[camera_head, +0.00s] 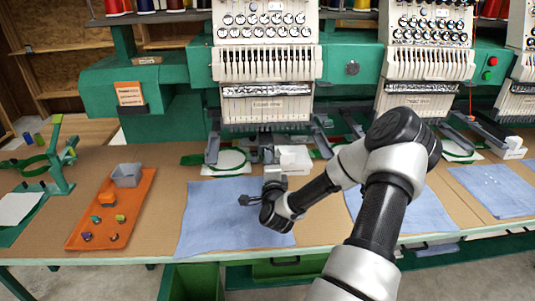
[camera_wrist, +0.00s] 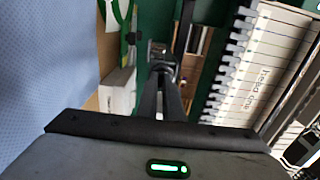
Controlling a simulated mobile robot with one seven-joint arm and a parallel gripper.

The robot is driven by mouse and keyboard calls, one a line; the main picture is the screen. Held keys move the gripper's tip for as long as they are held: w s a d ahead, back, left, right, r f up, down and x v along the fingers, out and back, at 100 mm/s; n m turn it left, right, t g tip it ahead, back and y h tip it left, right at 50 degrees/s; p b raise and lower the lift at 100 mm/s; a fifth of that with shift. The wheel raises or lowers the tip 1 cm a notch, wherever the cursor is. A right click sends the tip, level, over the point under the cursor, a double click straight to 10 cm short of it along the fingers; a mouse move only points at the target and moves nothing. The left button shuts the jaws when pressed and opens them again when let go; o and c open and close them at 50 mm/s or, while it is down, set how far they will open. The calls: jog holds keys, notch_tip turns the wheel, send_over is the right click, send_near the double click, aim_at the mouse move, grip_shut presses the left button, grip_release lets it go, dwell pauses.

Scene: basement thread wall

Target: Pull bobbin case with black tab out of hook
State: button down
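I cannot make out the bobbin case or a black tab there, nor whether the fingers hold anything. In the head view my wrist is over the blue cloth, and the fingertips are too small and dark against the machine arm (camera_head: 265,142) to tell apart.
An orange tray (camera_head: 83,238) on the left holds a grey bin (camera_head: 127,175), an orange block (camera_head: 106,199) and several small coloured pieces. A blue cloth (camera_head: 210,220) lies below my wrist. A white box (camera_head: 294,158) stands close right of my gripper. The sewing head (camera_head: 266,60) hangs above.

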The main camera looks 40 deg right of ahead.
jog(key=v, duration=0.3)
jog(key=shift+s+a, duration=0.1)
dwell(0.4)
jog(key=shift+s+a+r+p, duration=0.2)
jog(key=shift+s+a+r, duration=0.15)
jog(key=shift+s, duration=0.2)
jog(key=shift+s+a+r+p, duration=0.2)
jog(key=shift+s+a+r, duration=0.15)
jog(key=shift+s, duration=0.25)
jog(key=shift+s+a+r+p, duration=0.2)
jog(key=shift+s+a+r, duration=0.15)
jog(key=shift+s, duration=0.2)
